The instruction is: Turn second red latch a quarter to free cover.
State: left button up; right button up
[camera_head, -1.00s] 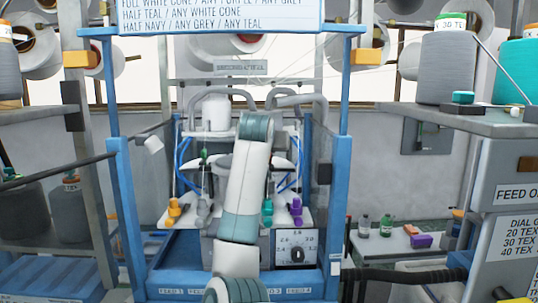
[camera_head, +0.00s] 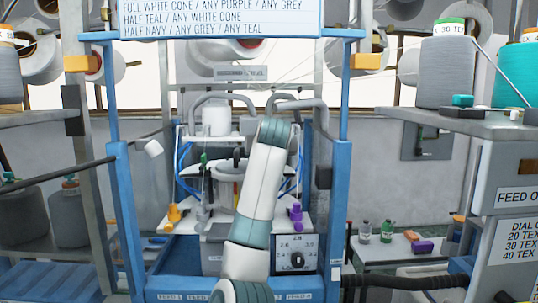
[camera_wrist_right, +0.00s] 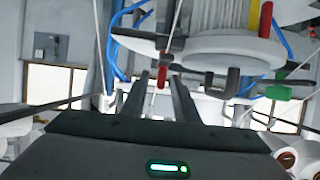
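In the right wrist view, my right gripper (camera_wrist_right: 160,82) points at the machine with its two dark fingers apart. A small red latch-like piece (camera_wrist_right: 162,77) shows in the gap between the fingertips; I cannot tell whether they touch it. A pale round plate (camera_wrist_right: 228,52), perhaps the cover, sits under a white ribbed cylinder (camera_wrist_right: 217,15). In the head view my arm hides the right gripper. My left gripper is in neither current view.
A black hooked part (camera_wrist_right: 226,86) and a green-ended lever (camera_wrist_right: 278,92) sit close right of my fingers. Blue tubes (camera_wrist_right: 115,50) run on the left. In the head view, blue frame posts (camera_head: 124,215) flank the machine, with a dial panel (camera_head: 297,255) low right.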

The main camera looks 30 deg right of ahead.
jog(key=shift+s+a, duration=0.1)
jog(key=shift+s+a, duration=0.1)
jog(key=shift+s, duration=0.05)
jog(key=b+v, duration=0.6)
jog(key=v, duration=1)
jog(key=shift+s+r, duration=0.25)
jog(key=shift+s, duration=0.05)
